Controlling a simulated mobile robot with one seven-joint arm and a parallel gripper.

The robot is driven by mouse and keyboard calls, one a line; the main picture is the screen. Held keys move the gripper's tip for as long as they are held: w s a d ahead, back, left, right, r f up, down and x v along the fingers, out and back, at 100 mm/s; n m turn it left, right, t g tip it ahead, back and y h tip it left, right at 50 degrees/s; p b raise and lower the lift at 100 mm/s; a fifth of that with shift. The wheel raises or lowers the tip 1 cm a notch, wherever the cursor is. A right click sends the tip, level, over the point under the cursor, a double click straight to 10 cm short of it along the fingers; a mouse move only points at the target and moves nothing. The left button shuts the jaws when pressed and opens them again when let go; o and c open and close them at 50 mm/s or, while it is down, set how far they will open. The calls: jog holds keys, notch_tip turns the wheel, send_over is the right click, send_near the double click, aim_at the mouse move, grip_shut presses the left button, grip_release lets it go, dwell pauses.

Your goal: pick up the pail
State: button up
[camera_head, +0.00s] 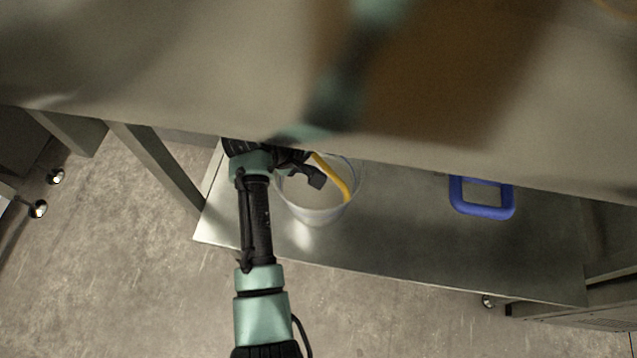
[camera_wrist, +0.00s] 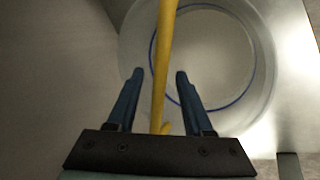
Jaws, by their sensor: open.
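The pail (camera_head: 318,216) is a translucent whitish bucket with a yellow handle (camera_head: 333,178). It stands on a metal lower shelf, partly behind my arm and under the overhanging top. In the wrist view the pail (camera_wrist: 225,50) opens toward the camera, with a blue ring inside. Its yellow handle (camera_wrist: 163,50) runs between my open fingers, and a gap shows on each side. My gripper (camera_wrist: 160,74) is open over the pail's near side. In the head view my gripper (camera_head: 312,175) is at the pail's mouth, partly hidden.
The metal lower shelf (camera_head: 400,245) has bare room right of the pail. A blue rectangular frame-shaped object (camera_head: 483,212) lies farther right. The large metal top (camera_head: 180,70) overhangs the shelf closely above my arm. A slanted leg (camera_head: 158,165) stands at left.

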jog(key=shift+x, duration=1)
jog(key=shift+c, duration=0.3)
grip_shut()
jog(key=shift+w+r, duration=0.1)
jog(key=shift+r, duration=0.05)
dwell(0.3)
